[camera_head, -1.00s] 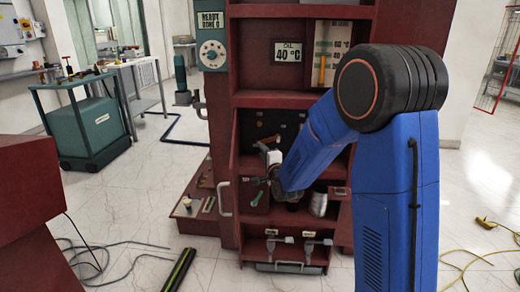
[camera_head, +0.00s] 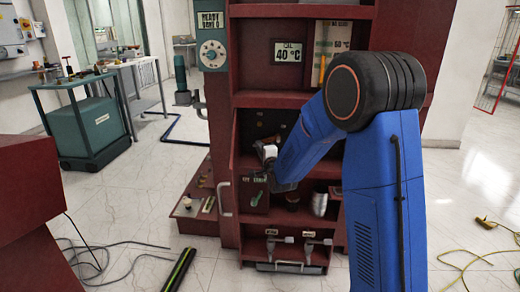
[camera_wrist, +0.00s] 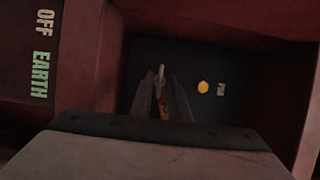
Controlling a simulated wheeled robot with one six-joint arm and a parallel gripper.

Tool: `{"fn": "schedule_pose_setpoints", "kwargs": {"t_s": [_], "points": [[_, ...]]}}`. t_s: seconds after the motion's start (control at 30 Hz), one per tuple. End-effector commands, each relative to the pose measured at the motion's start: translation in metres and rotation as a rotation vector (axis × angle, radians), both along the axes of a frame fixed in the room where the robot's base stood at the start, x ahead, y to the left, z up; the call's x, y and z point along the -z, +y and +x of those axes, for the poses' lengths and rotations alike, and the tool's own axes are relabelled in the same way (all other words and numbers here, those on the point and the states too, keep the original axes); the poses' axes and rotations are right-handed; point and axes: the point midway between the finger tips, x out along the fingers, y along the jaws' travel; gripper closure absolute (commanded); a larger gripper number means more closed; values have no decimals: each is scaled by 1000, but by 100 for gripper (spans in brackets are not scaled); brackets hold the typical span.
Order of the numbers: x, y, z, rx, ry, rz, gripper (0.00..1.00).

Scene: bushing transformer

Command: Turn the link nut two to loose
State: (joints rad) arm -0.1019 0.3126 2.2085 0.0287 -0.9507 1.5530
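My gripper (camera_wrist: 162,92) points into a dark recess in the wrist view, its two narrow fingers a little apart. A slim pale tip (camera_wrist: 161,73) and an orange-brown piece show between or just beyond the fingers. I cannot tell whether the fingers touch them. A yellow hexagonal nut-like head (camera_wrist: 203,87) sits right of the fingers, clear of them, beside a small sideways label. I cannot tell which of these is link nut two. In the head view, my gripper's pale body (camera_head: 267,153) is at the cabinet's middle opening, and its fingertips are not clear.
The recess has red walls close on both sides. A panel marked OFF and EARTH (camera_wrist: 42,55) is at left in the wrist view.

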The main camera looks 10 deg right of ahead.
Motion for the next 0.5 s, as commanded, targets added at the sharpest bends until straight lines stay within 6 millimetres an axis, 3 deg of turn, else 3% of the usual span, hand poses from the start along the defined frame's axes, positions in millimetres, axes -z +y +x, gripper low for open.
{"fn": "schedule_pose_setpoints", "kwargs": {"t_s": [0.27, 0.5], "points": [[-1, 0, 0, 0, 19, -59, 100], [-2, 0, -1, 0, 70, -213, 100]]}}
